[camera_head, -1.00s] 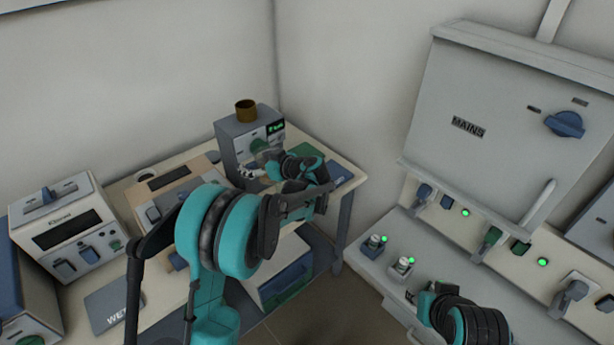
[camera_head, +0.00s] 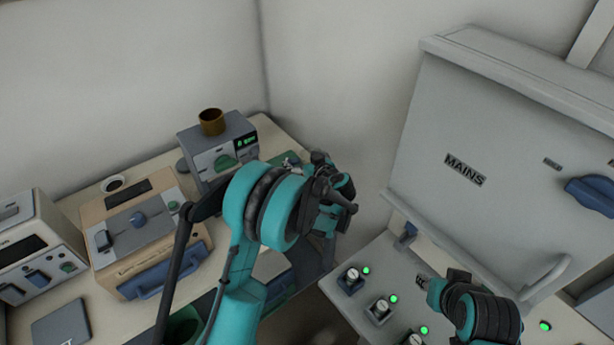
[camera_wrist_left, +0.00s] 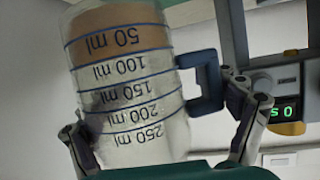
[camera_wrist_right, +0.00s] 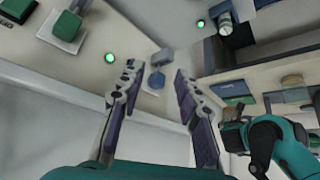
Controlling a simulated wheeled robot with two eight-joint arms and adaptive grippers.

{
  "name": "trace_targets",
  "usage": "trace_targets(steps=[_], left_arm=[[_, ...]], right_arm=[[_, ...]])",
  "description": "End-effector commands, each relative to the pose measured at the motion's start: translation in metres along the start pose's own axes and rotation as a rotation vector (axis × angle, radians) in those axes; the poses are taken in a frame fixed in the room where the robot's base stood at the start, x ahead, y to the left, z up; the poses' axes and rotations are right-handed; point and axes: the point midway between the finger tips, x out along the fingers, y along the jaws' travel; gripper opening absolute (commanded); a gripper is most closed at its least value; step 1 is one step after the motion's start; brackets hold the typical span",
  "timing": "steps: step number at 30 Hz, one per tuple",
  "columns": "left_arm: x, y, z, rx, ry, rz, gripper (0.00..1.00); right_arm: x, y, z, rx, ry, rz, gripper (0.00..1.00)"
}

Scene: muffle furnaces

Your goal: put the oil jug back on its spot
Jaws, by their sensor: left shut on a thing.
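The oil jug (camera_wrist_left: 130,95) is a clear beaker with blue graduations and a blue handle, and it shows large in the left wrist view. Its lettering is upside down there, and brown oil fills the end by the 50 ml mark. My left gripper (camera_wrist_left: 165,120) is shut on the jug, one finger at its side and the other by the handle. In the head view my left arm hides the jug, over the right end of the bench. My right gripper (camera_wrist_right: 157,80) is open and empty near the switch panel. I cannot make out the jug's spot.
A grey furnace (camera_head: 205,160) with a brown cup (camera_head: 212,121) on top stands in the bench corner. A beige furnace (camera_head: 140,235) and a white unit (camera_head: 30,245) stand left of it. A big MAINS box (camera_head: 490,130) and a panel of knobs with green lamps are at right.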

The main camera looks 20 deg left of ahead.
Motion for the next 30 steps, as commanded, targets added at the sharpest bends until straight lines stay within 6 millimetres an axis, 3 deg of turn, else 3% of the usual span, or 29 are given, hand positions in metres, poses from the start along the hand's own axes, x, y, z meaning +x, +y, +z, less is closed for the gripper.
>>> trace_targets(steps=[3, 13, 25, 26, 27, 30], left_arm=[[0.009, 0.001, 0.024, 0.000, 0.000, 0.000, 0.30], [0.022, 0.001, 0.062, 0.000, 0.000, -0.001, 0.30], [0.024, 0.001, 0.067, -0.001, 0.000, -0.001, 0.30], [0.024, 0.001, 0.067, -0.001, 0.000, -0.001, 0.91], [0.024, 0.001, 0.066, -0.001, 0.000, -0.001, 1.00], [0.024, 0.001, 0.066, -0.001, 0.000, -0.001, 1.00]], right_arm=[[0.010, 0.000, 0.007, 0.000, 0.000, 0.000, 0.34], [0.021, 0.000, 0.015, 0.000, 0.000, 0.000, 0.34], [0.025, 0.000, 0.017, 0.000, 0.000, 0.000, 0.34], [0.024, 0.000, 0.017, 0.000, 0.000, 0.000, 0.34], [0.024, 0.000, 0.017, 0.000, 0.000, 0.000, 0.34], [0.023, 0.000, 0.017, 0.000, 0.000, 0.000, 0.34]])
